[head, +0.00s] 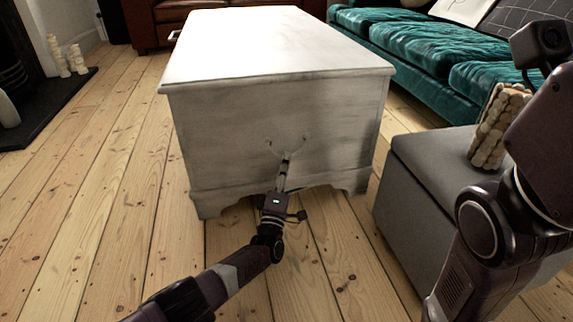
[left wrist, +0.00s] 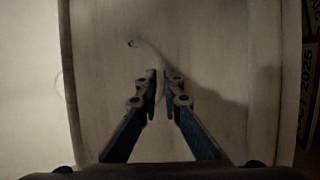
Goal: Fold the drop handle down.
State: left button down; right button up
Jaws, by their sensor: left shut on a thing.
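The drop handle (head: 274,149) is a thin pale bar on the end face of the white chest (head: 205,125). In the left wrist view, the handle (left wrist: 150,47) curves from a small mount down to between my fingers. My left gripper (head: 286,158) is in front of the face, its fingertips closed around the middle of the bar. In the left wrist view, the blue fingers of my left gripper (left wrist: 161,79) nearly meet, and they hide part of the bar. The handle's exact tilt is hard to tell. My right arm shows at the right, but its gripper does not.
A grey ottoman (head: 425,170) stands right of the chest, with a pale, lumpy object (head: 492,130) on it. A teal sofa (head: 425,45) is behind it. Bare floorboards (head: 115,190) lie open left of the chest. A dark hearth (head: 45,105) is at the far left.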

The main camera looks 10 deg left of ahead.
pick_arm(q)
jog(key=shift+a, duration=0.15)
jog(key=c, duration=2.1)
grip_release()
jog(key=shift+s, duration=0.1)
jog(key=v, duration=0.7)
jog(key=shift+s+f, duration=0.25)
jog(key=shift+s, duration=0.15)
